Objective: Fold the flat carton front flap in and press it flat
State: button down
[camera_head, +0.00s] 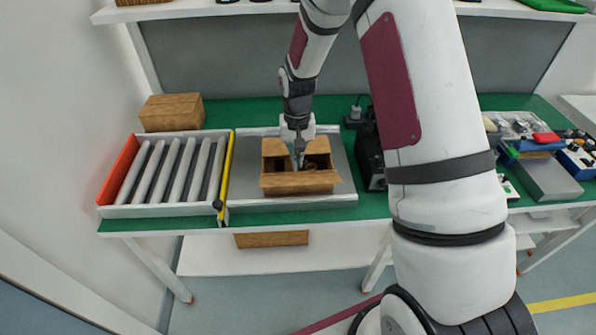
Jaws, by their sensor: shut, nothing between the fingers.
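The flat carton (300,184) is a brown cardboard box on a grey metal plate (342,197) on the green bench. Its top is open, and a dark inside with some contents shows, too small to make out. The front flap seems to hang or lean along the near side, but I cannot tell its exact angle. My gripper (300,163) is shut and empty. It points down at the carton's opening, over its middle. The fingertips are small here, and I cannot tell whether they touch the carton.
A roller conveyor (170,170) with an orange end and a yellow bar stands left of the plate. A closed brown box (171,112) sits behind it. A black device (370,155) stands close right of the plate. Another brown box (272,239) is on the shelf below.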

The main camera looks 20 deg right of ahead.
jog(key=shift+f+b, duration=0.55)
jog(key=shift+f, duration=1)
notch_tip(320, 180, up, 8)
jog(key=p, duration=0.3)
jog(key=shift+r, duration=0.1)
